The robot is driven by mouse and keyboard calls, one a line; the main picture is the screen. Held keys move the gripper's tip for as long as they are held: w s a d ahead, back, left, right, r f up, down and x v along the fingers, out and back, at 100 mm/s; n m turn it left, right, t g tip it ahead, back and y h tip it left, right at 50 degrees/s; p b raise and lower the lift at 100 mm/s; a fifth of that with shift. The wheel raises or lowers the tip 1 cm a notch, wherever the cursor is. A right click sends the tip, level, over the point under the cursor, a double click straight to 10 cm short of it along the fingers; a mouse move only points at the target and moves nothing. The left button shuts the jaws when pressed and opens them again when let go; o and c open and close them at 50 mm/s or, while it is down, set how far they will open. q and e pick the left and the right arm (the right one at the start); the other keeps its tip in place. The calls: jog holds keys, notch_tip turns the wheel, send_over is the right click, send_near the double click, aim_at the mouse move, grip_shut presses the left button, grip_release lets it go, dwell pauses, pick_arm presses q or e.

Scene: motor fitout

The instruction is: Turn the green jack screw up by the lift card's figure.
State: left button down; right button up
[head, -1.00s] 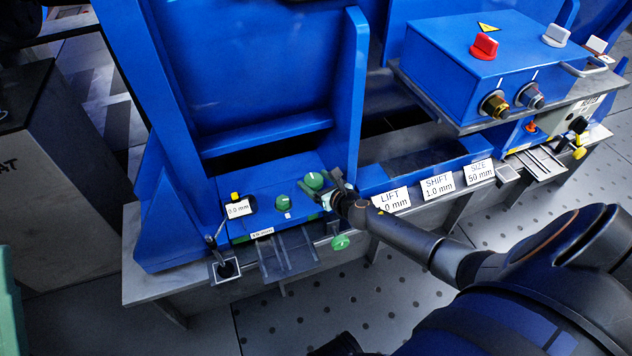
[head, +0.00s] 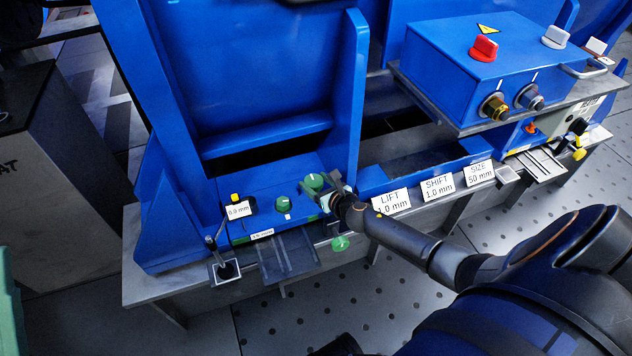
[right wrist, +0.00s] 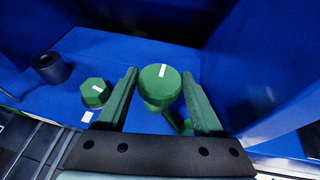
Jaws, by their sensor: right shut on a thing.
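The green jack screw, with a round head and a white mark, shows in the head view (head: 314,180) and the right wrist view (right wrist: 160,84). It stands on the blue base beside an upright blue plate. My right gripper (head: 328,188) is at it. In the right wrist view its fingers (right wrist: 160,74) lie on both sides of the round head, shut on it. The white mark points nearly straight up there. The lift card (head: 390,201) seems to read 1.0 mm, its lower left corner close to my arm. My left gripper is not in view.
A smaller green hex head (head: 282,204) stands left of the screw; another green knob (head: 340,243) is below. A small display (head: 239,209) seems to read 0.0 mm. Shift (head: 437,188) and size (head: 479,173) cards stand right. A blue box (head: 490,65) carries knobs.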

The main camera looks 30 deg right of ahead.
jog(key=m+h, duration=0.3)
jog(key=shift+a+g+h+p, duration=0.3)
jog(key=shift+a+g+p, duration=0.05)
jog(key=shift+g+p, duration=0.05)
jog(key=m+g+h, duration=0.1)
jog(key=m+h, duration=0.1)
jog(key=m, duration=0.1)
jog(key=shift+w+a+h, duration=0.1)
jog(key=shift+h, duration=0.3)
jog(key=m+g+h, duration=0.1)
jog(key=m+g+h+b, duration=0.1)
jog(key=shift+w+a+f+m, duration=0.1)
jog(key=shift+f+m, duration=0.05)
jog(key=shift+m, duration=0.15)
jog(key=shift+m+g+h+b, duration=0.9)
jog(key=shift+g, duration=0.2)
jog(key=shift+w+m+g+h+b, duration=0.1)
jog(key=shift+m+g+h+b, duration=0.2)
jog(key=shift+m+g+b, duration=0.15)
jog(key=o, duration=1.1)
